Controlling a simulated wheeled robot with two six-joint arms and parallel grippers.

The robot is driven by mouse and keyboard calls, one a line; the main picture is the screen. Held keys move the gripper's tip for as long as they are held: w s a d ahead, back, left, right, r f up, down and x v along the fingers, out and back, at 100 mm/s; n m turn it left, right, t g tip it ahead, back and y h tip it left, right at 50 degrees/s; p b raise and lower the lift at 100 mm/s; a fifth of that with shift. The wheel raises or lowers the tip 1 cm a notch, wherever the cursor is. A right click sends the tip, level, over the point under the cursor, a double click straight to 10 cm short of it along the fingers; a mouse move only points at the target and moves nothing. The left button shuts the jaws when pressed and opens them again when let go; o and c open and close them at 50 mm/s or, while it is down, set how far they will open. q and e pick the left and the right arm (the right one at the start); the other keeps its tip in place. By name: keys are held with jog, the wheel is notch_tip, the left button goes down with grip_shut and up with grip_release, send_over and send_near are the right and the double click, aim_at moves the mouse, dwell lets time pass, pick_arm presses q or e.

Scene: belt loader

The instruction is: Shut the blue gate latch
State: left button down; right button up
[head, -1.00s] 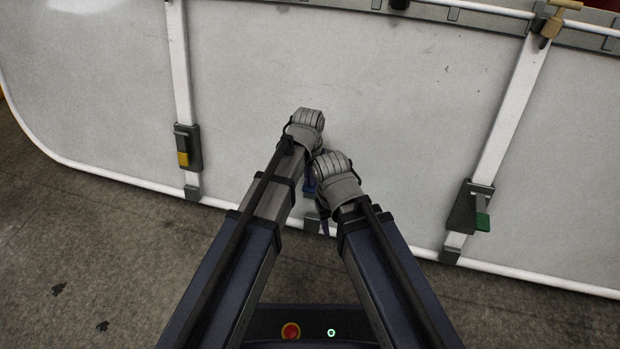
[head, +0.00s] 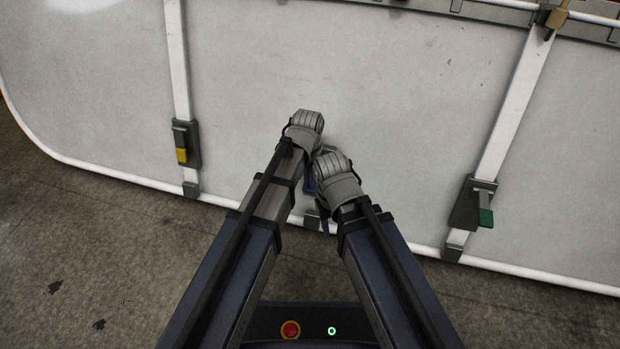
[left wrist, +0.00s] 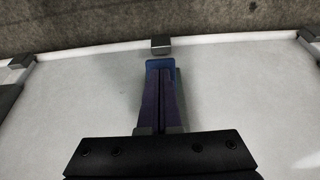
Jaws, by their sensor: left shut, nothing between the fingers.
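The blue gate latch (head: 310,187) is mostly hidden between my two forearms in the head view, on the lower part of a pale panel. In the left wrist view a blue piece (left wrist: 160,65) shows just beyond my left fingertips; I cannot tell whether they touch it. My left gripper (left wrist: 161,80) is shut and empty, its purple-dark fingers together over the panel. In the head view my left wrist (head: 305,128) covers its fingers. My right wrist (head: 338,178) is close beside it, and its fingers are hidden.
The pale panel (head: 400,100) has white posts. A yellow-tipped latch (head: 182,150) is on the left post and a green-tipped latch (head: 485,205) on the right one. A tan-handled lever (head: 556,14) is at the top right. Bare floor (head: 100,255) lies in front.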

pick_arm(q)
notch_tip(320, 180, down, 2)
jog(key=shift+s+f+b, duration=0.1)
jog(key=shift+b, duration=0.65)
notch_tip(320, 180, down, 6)
jog(key=w+b, duration=0.1)
jog(key=b, duration=0.5)
jog(key=shift+w+d, duration=0.2)
jog(key=shift+w, duration=0.2)
jog(key=shift+s, duration=0.15)
jog(key=s+a+r+p, duration=0.1)
jog(key=s+r+p, duration=0.1)
jog(key=s, duration=0.4)
jog(key=s+a+r+p, duration=0.2)
jog(key=s, duration=0.4)
jog(key=shift+s+a+r+p, duration=0.2)
jog(key=shift+s+r+p, duration=0.05)
jog(key=shift+r+p, duration=0.1)
